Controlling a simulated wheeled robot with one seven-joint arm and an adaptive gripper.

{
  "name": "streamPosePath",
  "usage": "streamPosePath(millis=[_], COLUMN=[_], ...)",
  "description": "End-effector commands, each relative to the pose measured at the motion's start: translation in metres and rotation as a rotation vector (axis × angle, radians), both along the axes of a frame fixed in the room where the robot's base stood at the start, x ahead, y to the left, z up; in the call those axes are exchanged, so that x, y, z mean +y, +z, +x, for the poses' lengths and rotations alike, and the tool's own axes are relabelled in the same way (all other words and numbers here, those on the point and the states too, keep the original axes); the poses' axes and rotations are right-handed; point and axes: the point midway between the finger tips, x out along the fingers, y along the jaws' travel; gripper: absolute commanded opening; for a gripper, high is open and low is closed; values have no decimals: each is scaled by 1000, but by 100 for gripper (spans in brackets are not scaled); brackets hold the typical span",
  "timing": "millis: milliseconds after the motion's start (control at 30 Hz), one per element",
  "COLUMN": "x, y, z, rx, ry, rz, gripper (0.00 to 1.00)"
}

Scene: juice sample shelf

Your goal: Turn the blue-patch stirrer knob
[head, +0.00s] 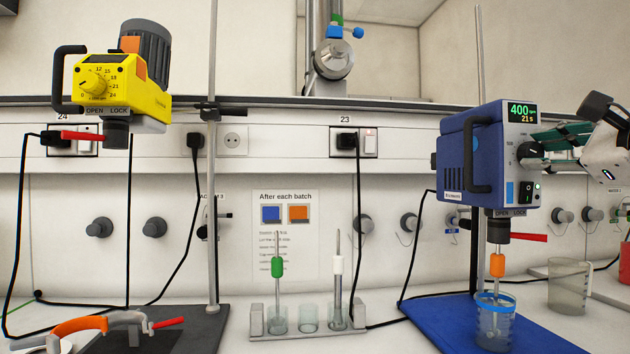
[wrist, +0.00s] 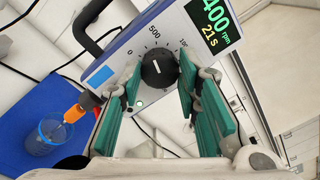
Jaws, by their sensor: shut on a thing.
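The blue overhead stirrer (head: 468,155) stands at the right, with a blue patch (head: 509,192) on its front panel. The patch also shows in the wrist view (wrist: 100,75). Its black knob (head: 527,151) sits below a display (head: 521,112) reading 400 rpm and 21 s. In the wrist view the knob (wrist: 158,66) has a white pointer line and a scale around it. My gripper (head: 540,149) reaches in from the right, its green fingers on either side of the knob. In the wrist view my gripper (wrist: 160,82) is shut on the knob.
Under the stirrer, an orange-marked shaft (head: 497,265) stands in a beaker (head: 494,325) on a blue base (head: 440,318). A red lever (head: 530,237) sticks out below the stirrer. Another beaker (head: 568,287) is to the right. A yellow stirrer (head: 125,83) hangs at the left.

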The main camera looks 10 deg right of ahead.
Motion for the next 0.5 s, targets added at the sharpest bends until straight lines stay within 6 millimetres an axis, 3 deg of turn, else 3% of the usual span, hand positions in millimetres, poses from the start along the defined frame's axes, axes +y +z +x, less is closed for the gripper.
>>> streamPosePath(millis=[500], x=[1], y=[-6], z=[1], rx=[-17], ry=[3], rz=[-485], gripper=[2])
